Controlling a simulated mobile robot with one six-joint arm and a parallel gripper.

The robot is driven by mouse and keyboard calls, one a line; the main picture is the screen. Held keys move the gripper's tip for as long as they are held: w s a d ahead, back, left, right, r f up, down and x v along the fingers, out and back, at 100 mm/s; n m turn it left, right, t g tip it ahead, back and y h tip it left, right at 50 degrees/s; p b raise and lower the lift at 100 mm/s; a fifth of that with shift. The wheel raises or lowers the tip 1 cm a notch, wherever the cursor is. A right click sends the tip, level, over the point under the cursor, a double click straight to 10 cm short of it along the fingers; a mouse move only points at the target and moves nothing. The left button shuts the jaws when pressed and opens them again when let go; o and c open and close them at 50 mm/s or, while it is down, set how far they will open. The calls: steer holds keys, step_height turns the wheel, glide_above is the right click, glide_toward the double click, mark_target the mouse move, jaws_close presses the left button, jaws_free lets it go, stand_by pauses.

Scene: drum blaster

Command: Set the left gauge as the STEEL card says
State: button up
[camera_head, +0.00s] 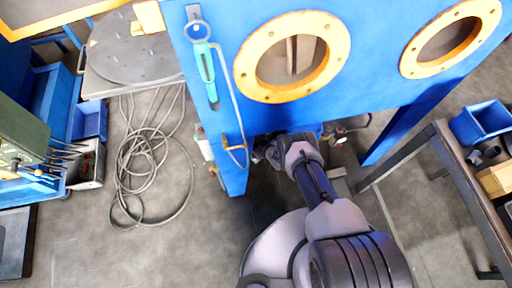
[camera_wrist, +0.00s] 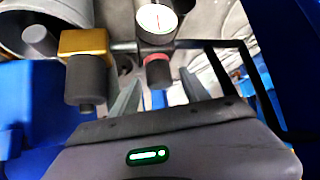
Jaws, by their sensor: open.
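In the wrist view a round gauge (camera_wrist: 157,19) with a white face and a needle sits at the top middle; its reading is too small to tell. Below it is a dark knob (camera_wrist: 158,75) with a red ring (camera_wrist: 157,59). My gripper (camera_wrist: 160,76) is open, with its fingers on either side of this knob in the picture; I cannot tell whether they touch it. In the head view my gripper (camera_head: 268,152) is under the blue cabinet (camera_head: 205,120), partly hidden. I cannot make out a STEEL card in either view.
A brass block (camera_wrist: 84,42) with a black knob (camera_wrist: 87,80) is left of the gauge. In the head view a teal tool (camera_head: 205,65) hangs on the cabinet front. A coiled hose (camera_head: 140,165) lies on the floor at left. A bench (camera_head: 455,165) stands at right.

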steer(key=shift+w+a+f, duration=0.15)
steer(key=shift+w, duration=0.05)
jaws_close()
steer(key=shift+a+m+t+h, duration=0.1)
steer(key=shift+m+t+h, duration=0.2)
steer(key=shift+m+h, duration=0.3)
steer(key=shift+m+t+h, duration=0.4)
steer(key=shift+m+h, duration=0.6)
steer(key=shift+m, duration=0.6)
jaws_free()
